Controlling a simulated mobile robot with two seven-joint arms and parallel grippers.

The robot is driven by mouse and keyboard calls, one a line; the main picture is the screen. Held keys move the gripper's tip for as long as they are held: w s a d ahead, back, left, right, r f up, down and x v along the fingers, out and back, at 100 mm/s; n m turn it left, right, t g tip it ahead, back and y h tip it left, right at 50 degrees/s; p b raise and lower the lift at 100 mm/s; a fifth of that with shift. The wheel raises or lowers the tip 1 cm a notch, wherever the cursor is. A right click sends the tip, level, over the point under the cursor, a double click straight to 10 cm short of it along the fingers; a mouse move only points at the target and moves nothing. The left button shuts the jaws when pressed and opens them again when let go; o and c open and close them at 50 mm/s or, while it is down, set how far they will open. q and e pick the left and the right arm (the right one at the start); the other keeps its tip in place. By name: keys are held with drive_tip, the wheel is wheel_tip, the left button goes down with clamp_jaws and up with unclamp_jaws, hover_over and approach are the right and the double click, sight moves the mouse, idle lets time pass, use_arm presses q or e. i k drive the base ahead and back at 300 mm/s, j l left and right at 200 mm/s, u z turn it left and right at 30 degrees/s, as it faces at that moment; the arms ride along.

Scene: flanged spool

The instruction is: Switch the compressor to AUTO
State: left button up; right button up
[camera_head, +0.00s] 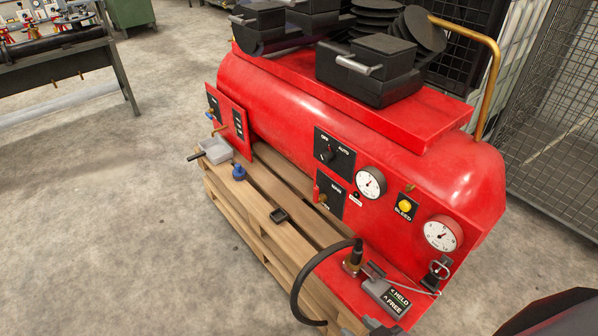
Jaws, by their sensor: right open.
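The compressor (280,115) is a long red tank on a wooden pallet. Its black selector plate (345,162) carries an AUTO label at the upper right and another small label at the upper left. The dark selector knob (327,155) sits at the plate's left side; its exact pointing is too small to tell. Nothing touches the knob. Part of my right gripper (372,325) shows at the bottom edge, open, well below the selector and near the HELD/FREE block. The rest is cut off. My left gripper is not in view.
Two gauges (370,182) (440,234), a yellow BLEED button (405,206) and a lower plate with a red lever (317,193) surround the selector. A black hose (297,285) arches in front. A HELD/FREE block (388,295) sits at the lower right.

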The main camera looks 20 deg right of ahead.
sight(326, 158)
drive_tip(key=i+j+z, duration=0.2)
drive_tip(key=z, duration=0.25)
drive_tip(key=i+j+z, duration=0.2)
drive_tip(key=z, duration=0.25)
drive_tip(key=i+j+z, duration=0.1)
drive_tip(key=j, duration=0.3)
drive_tip(key=i+j+z, duration=0.15)
drive_tip(key=j, duration=0.25)
drive_tip(key=i+j, duration=0.15)
drive_tip(key=j, duration=0.2)
drive_tip(key=i+j, duration=0.1)
drive_tip(key=j, duration=0.25)
drive_tip(key=i+j, duration=0.15)
drive_tip(key=j, duration=0.2)
drive_tip(key=i+j, duration=0.1)
drive_tip(key=j, duration=0.25)
